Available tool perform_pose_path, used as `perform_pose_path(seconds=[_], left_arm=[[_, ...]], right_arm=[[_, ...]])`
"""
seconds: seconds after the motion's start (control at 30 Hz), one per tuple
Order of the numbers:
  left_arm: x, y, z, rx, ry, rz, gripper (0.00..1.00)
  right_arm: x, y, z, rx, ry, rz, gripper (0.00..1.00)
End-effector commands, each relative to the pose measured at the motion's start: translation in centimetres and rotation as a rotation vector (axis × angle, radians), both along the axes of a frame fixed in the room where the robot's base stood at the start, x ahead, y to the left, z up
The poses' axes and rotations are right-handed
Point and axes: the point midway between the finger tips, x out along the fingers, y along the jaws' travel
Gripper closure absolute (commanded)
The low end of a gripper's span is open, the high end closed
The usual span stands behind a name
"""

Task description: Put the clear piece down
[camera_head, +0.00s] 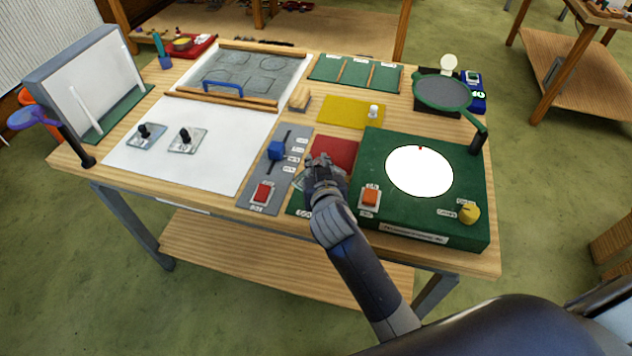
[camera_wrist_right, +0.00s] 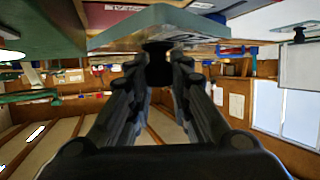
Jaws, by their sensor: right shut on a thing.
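My right gripper (camera_head: 320,163) is over the front of the bench, between the grey switch strip and the green light box. In the right wrist view my gripper (camera_wrist_right: 160,72) is shut on the black knob (camera_wrist_right: 157,50) of a clear, greenish flat piece (camera_wrist_right: 160,22). In the head view the gripper mostly hides this piece; only a pale edge shows beside the fingers. I cannot tell whether it touches the surface. Two other clear pieces with black knobs, one (camera_head: 142,141) and another (camera_head: 188,147), stand on the white sheet (camera_head: 205,178). My left gripper is out of view.
A red pad (camera_head: 335,150) lies just behind the gripper. The green light box (camera_head: 460,180) with its lit round window (camera_head: 419,171) stands close right. The grey strip (camera_head: 262,209) with a blue slider (camera_head: 277,149) is close left. The white sheet has free room.

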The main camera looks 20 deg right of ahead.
Motion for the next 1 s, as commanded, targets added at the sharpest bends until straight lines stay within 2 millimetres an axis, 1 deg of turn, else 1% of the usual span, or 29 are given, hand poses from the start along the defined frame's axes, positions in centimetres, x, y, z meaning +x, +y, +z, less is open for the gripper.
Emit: perform_pose_path(seconds=[0.1,0.17,0.27,0.3,0.43,0.6,0.73,0.87,0.9,0.93,0.97,1.0], left_arm=[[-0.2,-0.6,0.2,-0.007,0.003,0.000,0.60],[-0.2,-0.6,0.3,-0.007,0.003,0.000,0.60],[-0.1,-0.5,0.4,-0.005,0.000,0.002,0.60],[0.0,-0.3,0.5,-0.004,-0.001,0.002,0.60],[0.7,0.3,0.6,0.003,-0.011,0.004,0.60],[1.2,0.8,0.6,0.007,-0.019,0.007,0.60],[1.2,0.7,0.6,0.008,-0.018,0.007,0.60],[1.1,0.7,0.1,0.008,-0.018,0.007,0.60],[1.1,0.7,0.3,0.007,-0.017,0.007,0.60],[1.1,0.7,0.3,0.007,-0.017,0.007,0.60],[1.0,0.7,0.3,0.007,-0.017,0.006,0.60],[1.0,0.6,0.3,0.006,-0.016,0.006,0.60]], right_arm=[[0.0,0.0,-1.5,-0.001,-0.003,0.000,0.98],[0.1,0.0,-1.9,0.000,-0.004,0.001,0.98],[0.0,0.0,-3.1,-0.002,-0.002,0.002,0.98],[0.0,0.0,-3.8,-0.001,0.000,0.002,0.98],[0.0,0.0,-5.4,-0.001,-0.002,0.001,0.98],[0.0,0.0,-5.8,0.001,-0.004,0.000,0.98],[0.0,0.0,-5.8,0.000,-0.004,0.001,0.98],[0.0,0.0,-6.3,0.001,-0.004,0.000,0.98],[0.0,0.0,-6.2,0.001,-0.002,0.001,0.72],[0.0,0.0,-6.1,0.001,-0.002,0.001,0.65],[0.0,0.0,-6.1,0.001,-0.002,0.001,0.61],[0.0,0.0,-6.1,0.001,-0.002,0.001,0.61]])
